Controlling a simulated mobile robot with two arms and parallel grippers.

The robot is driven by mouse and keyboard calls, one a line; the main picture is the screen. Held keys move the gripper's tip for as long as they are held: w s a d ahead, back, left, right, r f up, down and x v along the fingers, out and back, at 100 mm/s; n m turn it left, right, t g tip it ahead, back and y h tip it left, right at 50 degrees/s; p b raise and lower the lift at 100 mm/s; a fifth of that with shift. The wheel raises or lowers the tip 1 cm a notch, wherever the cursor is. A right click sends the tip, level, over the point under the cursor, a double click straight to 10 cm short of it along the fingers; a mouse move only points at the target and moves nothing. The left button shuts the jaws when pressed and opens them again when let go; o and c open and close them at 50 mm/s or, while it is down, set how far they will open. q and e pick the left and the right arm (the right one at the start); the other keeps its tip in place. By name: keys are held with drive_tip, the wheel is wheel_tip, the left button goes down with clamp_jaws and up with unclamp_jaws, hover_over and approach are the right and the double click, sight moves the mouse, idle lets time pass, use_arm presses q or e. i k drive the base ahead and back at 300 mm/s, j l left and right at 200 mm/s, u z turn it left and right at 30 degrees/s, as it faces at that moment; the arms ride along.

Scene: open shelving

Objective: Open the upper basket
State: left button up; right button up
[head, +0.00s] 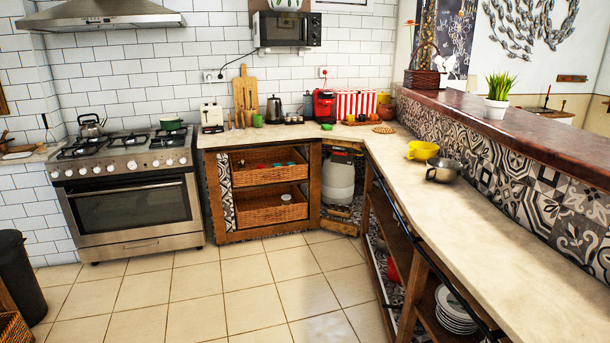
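The upper basket (268,177) is a brown woven drawer in the wooden open unit under the counter, in the middle of the head view. A few small items, one of them green, show inside it. The lower basket (271,215) sits below it in the same wooden frame. I cannot clearly tell how far either basket is slid out. Neither of my grippers shows in the head view.
A steel oven (130,205) stands left of the baskets. An open corner bay with a white gas bottle (339,180) is to their right. The long counter (480,215) bounds the right side. The tiled floor (225,295) in front is clear.

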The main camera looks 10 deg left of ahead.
sight(253, 177)
drive_tip(key=i+j+u, duration=0.35)
drive_tip(key=i, duration=0.65)
drive_tip(key=i+u, duration=0.35)
drive_tip(key=i, duration=0.65)
drive_tip(key=i+z, duration=0.1)
drive_tip(key=i, duration=0.6)
drive_tip(key=i+j+z, duration=0.1)
drive_tip(key=i, duration=0.65)
drive_tip(key=i+j+z, duration=0.1)
drive_tip(key=i+j, duration=0.15)
drive_tip(key=i, duration=0.45)
